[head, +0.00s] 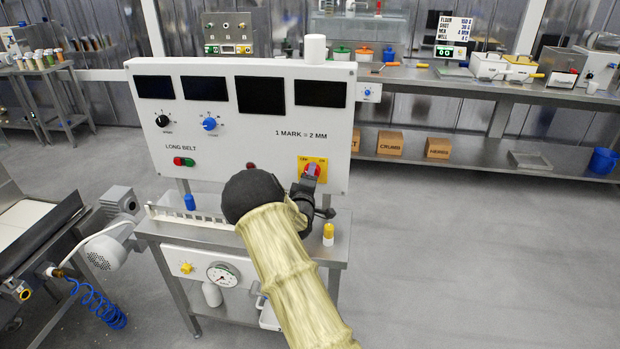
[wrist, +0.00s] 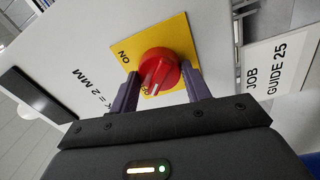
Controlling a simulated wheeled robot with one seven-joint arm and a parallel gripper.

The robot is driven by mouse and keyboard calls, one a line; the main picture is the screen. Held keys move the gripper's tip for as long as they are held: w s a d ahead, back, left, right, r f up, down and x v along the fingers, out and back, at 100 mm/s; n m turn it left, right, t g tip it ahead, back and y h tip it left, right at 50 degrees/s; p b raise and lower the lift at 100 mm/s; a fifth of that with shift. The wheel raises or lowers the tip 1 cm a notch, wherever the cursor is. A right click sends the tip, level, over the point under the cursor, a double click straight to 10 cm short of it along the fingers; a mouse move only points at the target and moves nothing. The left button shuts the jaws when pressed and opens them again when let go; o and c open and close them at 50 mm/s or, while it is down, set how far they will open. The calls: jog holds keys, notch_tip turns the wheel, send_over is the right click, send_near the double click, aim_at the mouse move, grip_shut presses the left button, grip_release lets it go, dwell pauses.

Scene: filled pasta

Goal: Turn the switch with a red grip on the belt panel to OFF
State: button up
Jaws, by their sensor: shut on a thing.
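The switch with a red grip (head: 312,170) sits on a yellow plate (head: 302,161) at the lower right of the white belt panel (head: 228,142). In the wrist view the red grip (wrist: 159,72) is large, with the ON lettering at the plate's upper left and the OFF lettering close by the grip, partly covered. The grip's raised ridge points down toward my gripper, near OFF; its exact setting is hard to tell. My gripper (wrist: 163,88) is shut on the red grip, one finger on each side. In the head view my gripper (head: 307,184) and arm hide the panel's lower edge there.
The panel also carries a black knob (head: 162,121), a blue knob (head: 209,124), green and red buttons (head: 184,161) and dark displays. A white cylinder (head: 315,48) stands at its top. Floor at right is clear.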

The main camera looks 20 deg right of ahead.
jog(key=o, duration=1)
jog(key=shift+c, duration=0.2)
jog(key=b+v, duration=0.2)
jog(key=v, duration=1.5)
jog(key=shift+s, duration=0.2)
jog(key=shift+a+r, duration=0.1)
jog(key=shift+a, duration=0.05)
